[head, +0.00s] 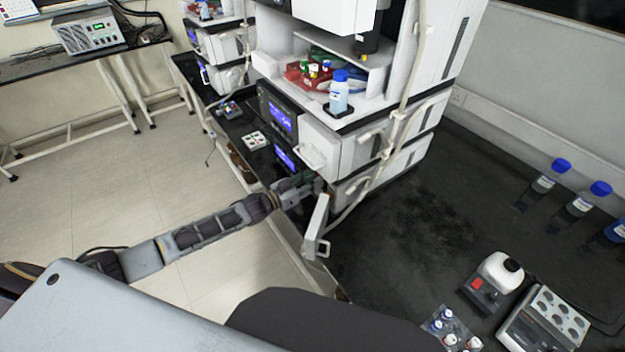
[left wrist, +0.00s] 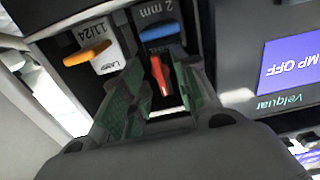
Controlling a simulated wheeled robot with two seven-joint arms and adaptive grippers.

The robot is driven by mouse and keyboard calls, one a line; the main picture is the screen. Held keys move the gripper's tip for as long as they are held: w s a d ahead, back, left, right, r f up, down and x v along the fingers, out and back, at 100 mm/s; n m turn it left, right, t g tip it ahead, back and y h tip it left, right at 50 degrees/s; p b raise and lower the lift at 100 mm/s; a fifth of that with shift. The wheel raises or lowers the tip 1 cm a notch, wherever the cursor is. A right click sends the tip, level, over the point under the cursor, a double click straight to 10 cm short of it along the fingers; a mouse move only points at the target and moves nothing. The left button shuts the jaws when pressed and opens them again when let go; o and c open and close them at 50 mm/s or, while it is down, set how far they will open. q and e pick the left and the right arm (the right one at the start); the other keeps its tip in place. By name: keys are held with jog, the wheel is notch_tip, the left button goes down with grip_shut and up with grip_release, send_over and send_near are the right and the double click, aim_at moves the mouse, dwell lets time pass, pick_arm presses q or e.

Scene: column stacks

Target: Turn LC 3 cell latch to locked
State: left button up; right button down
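My left gripper (head: 312,184) reaches into the front of the lower module (head: 345,150) of the column stack. In the left wrist view its two green-padded fingers (left wrist: 160,92) are apart, with a red lever (left wrist: 160,75) between their tips. Whether the pads touch the lever cannot be told. A blue lever (left wrist: 163,32) sits just beyond, by a "2 mm" label, and an orange lever (left wrist: 88,53) sits to the left by a label reading "11/24". No readable text names the latch or its position. My right gripper is not in view.
An open door (head: 317,225) with a handle stands out near my left gripper. A display (left wrist: 290,70) is right of the fingers. Bottles (head: 550,180) stand at the right of the dark bench (head: 420,215), whose middle is clear.

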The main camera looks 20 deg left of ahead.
pick_arm(q)
jog(key=v, duration=1.2)
dwell(0.9)
dwell(0.6)
